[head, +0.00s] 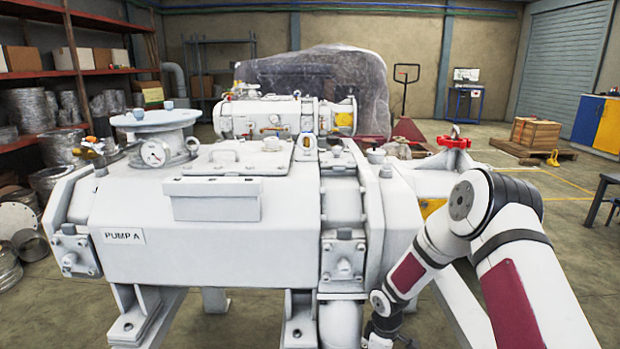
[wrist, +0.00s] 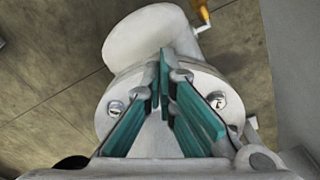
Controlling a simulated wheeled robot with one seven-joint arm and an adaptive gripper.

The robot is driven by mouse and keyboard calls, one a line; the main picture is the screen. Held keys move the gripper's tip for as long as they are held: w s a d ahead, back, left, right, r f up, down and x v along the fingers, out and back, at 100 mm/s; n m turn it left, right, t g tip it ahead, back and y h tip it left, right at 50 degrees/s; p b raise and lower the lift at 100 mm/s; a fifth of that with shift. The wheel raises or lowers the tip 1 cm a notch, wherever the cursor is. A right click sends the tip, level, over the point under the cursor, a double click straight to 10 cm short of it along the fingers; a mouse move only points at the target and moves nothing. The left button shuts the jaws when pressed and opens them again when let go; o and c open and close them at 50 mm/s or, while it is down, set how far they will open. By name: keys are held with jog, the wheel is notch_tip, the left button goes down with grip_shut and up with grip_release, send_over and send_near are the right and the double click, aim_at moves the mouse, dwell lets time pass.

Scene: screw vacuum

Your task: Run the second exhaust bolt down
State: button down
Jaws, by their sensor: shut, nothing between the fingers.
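In the wrist view a pale round exhaust flange (wrist: 205,80) joins a white elbow pipe (wrist: 150,38). One bolt head (wrist: 115,107) shows at the flange's left side, and another bolt head (wrist: 217,100) shows at its right side. I cannot tell which is the second bolt, or how far down either one sits. My gripper (wrist: 163,72) has teal-lined fingers that meet at the tips, empty, in front of the flange between the two bolts. The fingers hide the flange's middle. In the head view the gripper is out of sight below my arm's wrist.
The large white pump marked PUMP A (head: 200,240) fills the left and middle of the head view, with my arm at its right. A pipe (head: 340,322) drops beneath it. A pallet with a wooden crate (head: 535,132) stands far back on open floor.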

jog(key=shift+s+a+f, duration=0.4)
jog(key=shift+a+f, duration=0.05)
dwell(0.8)
jog(key=shift+s+d, duration=0.15)
notch_tip(320, 180, up, 6)
jog(key=p, duration=0.4)
jog(key=shift+d, duration=0.4)
jog(key=shift+d+r, duration=0.1)
jog(key=shift+r, duration=0.05)
